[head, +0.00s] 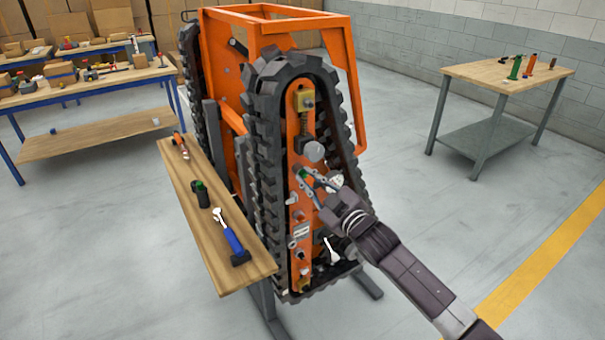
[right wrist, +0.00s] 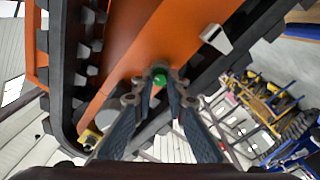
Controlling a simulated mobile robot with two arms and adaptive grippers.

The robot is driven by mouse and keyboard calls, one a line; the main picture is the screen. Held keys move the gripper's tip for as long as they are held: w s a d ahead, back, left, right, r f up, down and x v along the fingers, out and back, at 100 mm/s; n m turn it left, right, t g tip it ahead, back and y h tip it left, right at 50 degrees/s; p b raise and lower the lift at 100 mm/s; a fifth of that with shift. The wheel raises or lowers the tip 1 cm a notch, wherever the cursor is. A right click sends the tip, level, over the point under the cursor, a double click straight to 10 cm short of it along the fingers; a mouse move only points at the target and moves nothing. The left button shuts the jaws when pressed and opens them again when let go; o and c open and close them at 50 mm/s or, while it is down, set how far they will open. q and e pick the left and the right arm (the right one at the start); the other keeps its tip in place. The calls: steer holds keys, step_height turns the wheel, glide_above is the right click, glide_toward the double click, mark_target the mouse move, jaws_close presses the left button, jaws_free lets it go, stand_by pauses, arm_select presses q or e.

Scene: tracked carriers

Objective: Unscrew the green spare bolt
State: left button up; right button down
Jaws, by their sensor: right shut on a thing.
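The orange tracked carrier (head: 296,231) stands upright with its black track (head: 263,170) facing me. The green spare bolt (head: 302,171) is on the carrier's orange side plate, about halfway up, and mostly hidden by the fingers. My right gripper (head: 308,177) comes from the lower right and is shut on the bolt. In the right wrist view, the green bolt head (right wrist: 160,79) sits between the fingertips (right wrist: 160,73), against the orange plate. I cannot tell how far it is threaded in. My left gripper is not in view.
A wooden shelf (head: 201,245) left of the track holds a blue-handled tool (head: 231,238), a dark green-topped tool (head: 201,194) and an orange-handled tool (head: 180,145). A side table (head: 491,73) stands at the back right. Cluttered benches stand at the left. The floor at right is clear.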

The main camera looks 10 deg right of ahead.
steer(key=n, duration=0.8)
steer(key=shift+n, duration=0.3)
steer(key=n, duration=0.5)
steer(key=shift+p, duration=0.35)
steer(key=n, duration=0.4)
steer(key=shift+n, duration=0.3)
